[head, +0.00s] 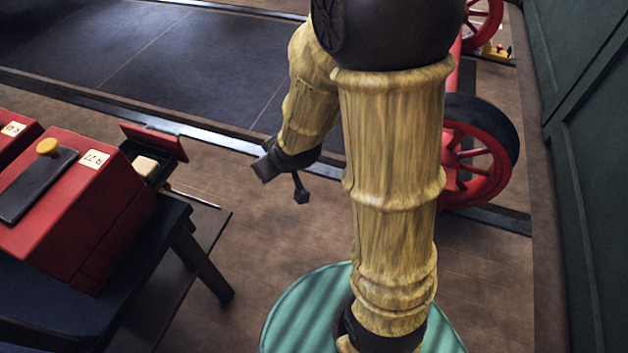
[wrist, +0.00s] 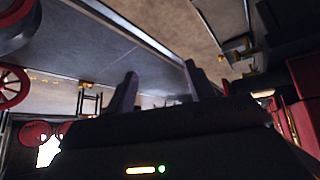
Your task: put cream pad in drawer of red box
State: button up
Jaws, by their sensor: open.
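The red box (head: 95,215), with an R 27 label, stands on a dark table at the left in the head view. Its drawer (head: 162,139) is open at the box's right end, with a red front. The cream pad (head: 145,165) shows as a small pale block within the open drawer; its lower part is hidden. My gripper (head: 284,181) is in the air to the right of the drawer, well apart from it. Its fingers are apart with nothing between them. They also show in the wrist view (wrist: 160,88), empty, where I cannot make out the pad.
A second red box (head: 12,130) is at the far left. A black plate with a yellow knob (head: 47,146) lies on the red box. The dark table (head: 40,290) has a leg near my base. Red wheels (head: 475,160) stand at the right. Floor between table and arm looks clear.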

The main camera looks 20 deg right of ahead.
jog(key=s+d+r+m+g+h, duration=0.1)
jog(key=s+d+m+g, duration=0.3)
jog(key=s, duration=0.6)
jog(key=shift+d+r+h, duration=0.3)
jog(key=shift+d+r, duration=0.5)
jog(key=shift+d, duration=0.25)
jog(key=shift+w, duration=0.1)
jog(key=shift+c, duration=0.4)
jog(key=c, duration=0.3)
jog(key=shift+w+a, duration=0.1)
